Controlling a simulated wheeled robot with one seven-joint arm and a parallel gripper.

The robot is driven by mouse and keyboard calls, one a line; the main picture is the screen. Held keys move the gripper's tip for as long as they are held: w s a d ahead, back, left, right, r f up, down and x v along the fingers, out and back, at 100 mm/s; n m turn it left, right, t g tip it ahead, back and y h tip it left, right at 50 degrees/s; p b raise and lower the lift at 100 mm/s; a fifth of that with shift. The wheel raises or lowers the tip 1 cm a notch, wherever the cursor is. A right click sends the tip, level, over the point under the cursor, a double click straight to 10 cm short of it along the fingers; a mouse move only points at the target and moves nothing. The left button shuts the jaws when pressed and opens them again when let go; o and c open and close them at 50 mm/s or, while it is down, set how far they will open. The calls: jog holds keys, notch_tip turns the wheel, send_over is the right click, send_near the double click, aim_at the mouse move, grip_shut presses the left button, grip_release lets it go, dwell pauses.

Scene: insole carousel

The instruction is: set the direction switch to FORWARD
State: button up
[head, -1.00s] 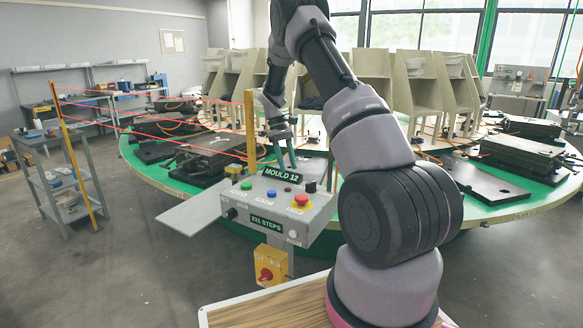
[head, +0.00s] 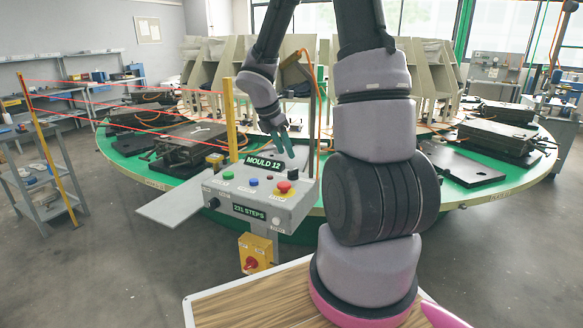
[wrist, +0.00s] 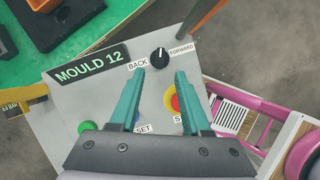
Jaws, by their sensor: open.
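The direction switch is a black round knob (wrist: 160,57) with a white pointer line on the grey control panel (wrist: 75,90). Its labels read BACK (wrist: 138,65) and FORWARD (wrist: 181,48). The pointer line lies between the labels, and I cannot tell for sure which one it is set to. In the head view the knob (head: 292,174) is at the panel's back right. My gripper (wrist: 160,72) is open, its two teal fingers apart and nothing between them. The fingertips are above the panel near the knob, on either side of it in the wrist picture. My gripper also shows in the head view (head: 283,146).
A red emergency button (wrist: 173,100) is partly behind the right finger. A green button (wrist: 87,127) and a MOULD 12 display (wrist: 90,66) are on the panel. A yellow post (head: 230,117) stands left of the arm. The large green carousel table (head: 125,168) lies behind.

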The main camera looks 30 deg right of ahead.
aim_at(293, 170)
jog(key=x, duration=0.7)
jog(key=shift+d+f, duration=0.1)
jog(key=shift+f, duration=0.2)
